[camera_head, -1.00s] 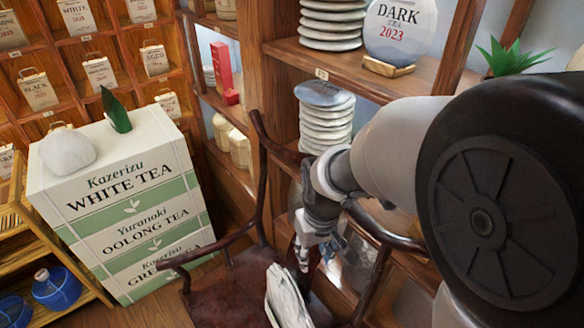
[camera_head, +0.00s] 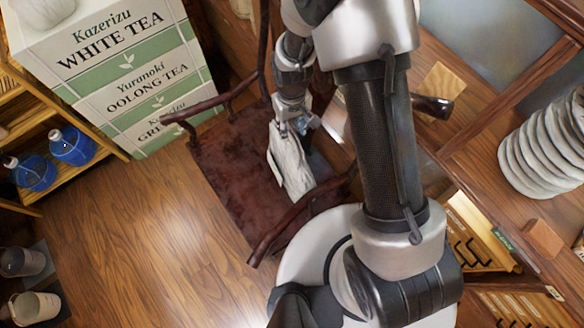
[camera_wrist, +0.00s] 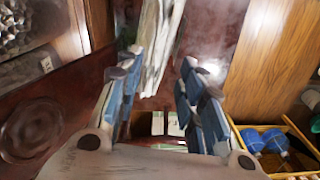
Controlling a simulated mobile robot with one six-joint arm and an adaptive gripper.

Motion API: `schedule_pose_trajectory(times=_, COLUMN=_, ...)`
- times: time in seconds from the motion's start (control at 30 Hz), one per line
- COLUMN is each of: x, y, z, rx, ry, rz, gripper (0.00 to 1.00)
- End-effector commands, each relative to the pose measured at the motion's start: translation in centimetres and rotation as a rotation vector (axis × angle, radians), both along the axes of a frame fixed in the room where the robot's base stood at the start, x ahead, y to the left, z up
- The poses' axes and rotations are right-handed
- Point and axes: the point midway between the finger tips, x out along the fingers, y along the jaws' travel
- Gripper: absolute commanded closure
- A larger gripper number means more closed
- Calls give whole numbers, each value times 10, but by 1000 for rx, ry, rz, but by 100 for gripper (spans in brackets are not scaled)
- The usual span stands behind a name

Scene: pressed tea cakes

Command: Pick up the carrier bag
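The carrier bag (camera_head: 287,160) is white and crumpled and rests on the dark red-brown seat of a wooden chair (camera_head: 235,165). My gripper (camera_head: 297,124) is at the bag's upper end in the head view and hides part of it. In the wrist view the bag (camera_wrist: 160,42) shows at the top, ahead of and partly between the blue-grey fingers of my gripper (camera_wrist: 160,62). The fingers are spread apart. I cannot tell whether either one touches the bag.
Dark chair arms (camera_head: 300,215) curve on both sides of the seat. A tall stack of tea boxes (camera_head: 115,75) stands behind to the left, beside a low shelf with blue bottles (camera_head: 72,146). Wooden shelves with stacked tea cakes (camera_head: 545,150) are at right.

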Motion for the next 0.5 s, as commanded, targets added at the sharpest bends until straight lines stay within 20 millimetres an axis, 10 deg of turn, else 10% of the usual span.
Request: schedule_pose_trajectory(times=0.5, x=6, y=-1, z=-53, rx=-1, ry=2, rz=0, gripper=65)
